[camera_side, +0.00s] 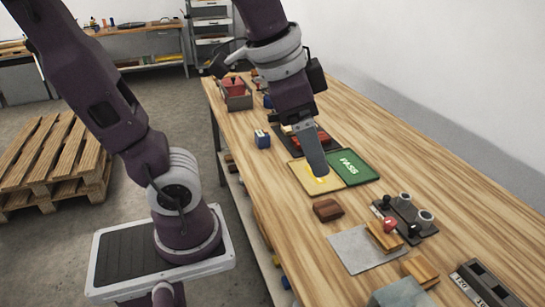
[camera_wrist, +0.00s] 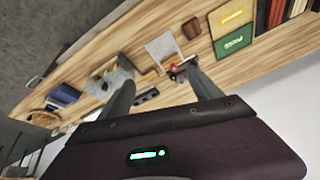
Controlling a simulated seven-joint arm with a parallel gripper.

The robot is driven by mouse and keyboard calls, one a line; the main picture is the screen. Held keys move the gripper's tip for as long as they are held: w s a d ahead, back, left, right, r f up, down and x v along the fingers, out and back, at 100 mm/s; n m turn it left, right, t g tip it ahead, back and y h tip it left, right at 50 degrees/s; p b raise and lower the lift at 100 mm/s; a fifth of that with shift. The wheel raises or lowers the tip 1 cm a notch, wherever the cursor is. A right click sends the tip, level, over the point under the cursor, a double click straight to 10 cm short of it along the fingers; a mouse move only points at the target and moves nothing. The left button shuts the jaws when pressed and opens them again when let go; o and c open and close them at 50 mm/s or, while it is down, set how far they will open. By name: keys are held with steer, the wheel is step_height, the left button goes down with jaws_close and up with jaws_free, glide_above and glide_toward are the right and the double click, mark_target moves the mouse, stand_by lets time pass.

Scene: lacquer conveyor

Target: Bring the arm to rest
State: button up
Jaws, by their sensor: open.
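My gripper (camera_side: 316,160) hangs over the wooden bench, its dark fingers pointing down and, in the side view, overlapping the yellow pad (camera_side: 306,180) beside the green PASS pad (camera_side: 352,168). Its height above the bench is hard to judge. In the wrist view my gripper (camera_wrist: 160,80) has its two fingers spread wide, with nothing held between them. The wrist view also shows the yellow pad (camera_wrist: 232,14) and the green pad (camera_wrist: 234,42) at upper right, away from the fingers.
A brown block (camera_side: 327,210), a grey sheet (camera_side: 352,252) and a dark stand with a red-handled tool (camera_side: 391,225) lie nearer the camera. A wooden pallet (camera_side: 55,160) lies on the floor.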

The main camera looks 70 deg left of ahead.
steer(key=s+a+f+n+t, duration=0.1)
steer(key=s+f+n, duration=0.1)
steer(key=s, duration=0.4)
steer(key=shift+s+f+n, duration=0.3)
steer(key=shift+n, duration=0.5)
